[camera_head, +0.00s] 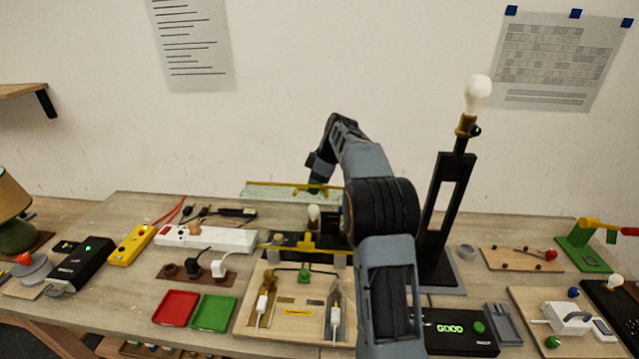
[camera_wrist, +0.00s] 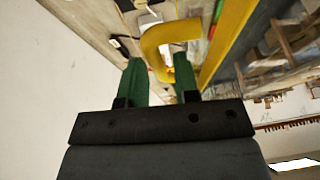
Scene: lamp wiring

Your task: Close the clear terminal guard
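The clear terminal guard (camera_head: 275,194) is a pale, see-through panel with a yellow edge. It stands raised behind the wiring board in the head view. A yellow arched handle (camera_wrist: 152,40) shows large in the wrist view, beside a long yellow edge (camera_wrist: 232,35). My gripper (camera_head: 318,186) is at the guard's upper edge in the head view. Its two green fingers (camera_wrist: 162,72) are apart in the wrist view, with part of the yellow handle between or just beyond their tips. I cannot tell whether they touch it.
The wiring board (camera_head: 290,318) lies in front, with a yellow bar (camera_head: 285,247) across its back. A tall black lamp stand (camera_head: 445,215) rises close right of my arm. Red (camera_head: 176,307) and green (camera_head: 213,312) trays and a white power strip (camera_head: 205,238) lie left.

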